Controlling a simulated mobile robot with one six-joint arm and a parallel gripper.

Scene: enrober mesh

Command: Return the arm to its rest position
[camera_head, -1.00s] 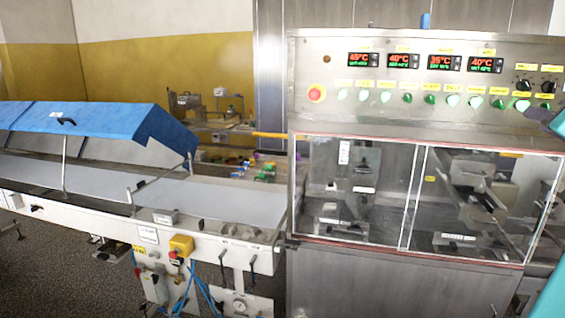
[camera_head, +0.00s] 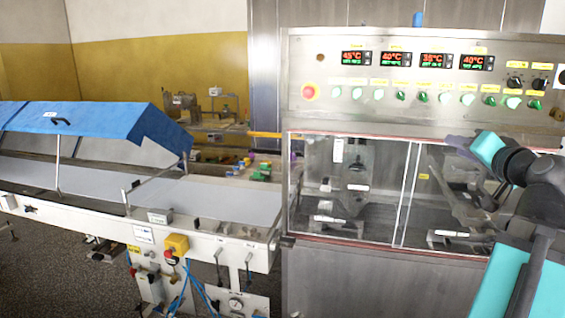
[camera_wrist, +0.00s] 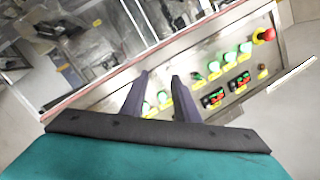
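My arm reaches in from the right edge of the head view, with teal and black links. My gripper (camera_head: 459,144) shows there as dark fingers beside a teal part, in front of the upper right of the machine's clear guard. In the wrist view, the two dark fingers of my gripper (camera_wrist: 161,75) stand apart with nothing between them. The control panel (camera_wrist: 236,62) lies beyond them, seen rotated. Whether the fingers touch anything is not clear, but no contact shows.
The steel machine's control panel (camera_head: 420,115) has displays, knobs, green buttons and a red stop button (camera_head: 309,92). Clear guard doors (camera_head: 395,195) sit below it. A conveyor (camera_head: 210,203) with a blue cover (camera_head: 85,122) stands at left. Grey floor (camera_head: 45,270) shows at lower left.

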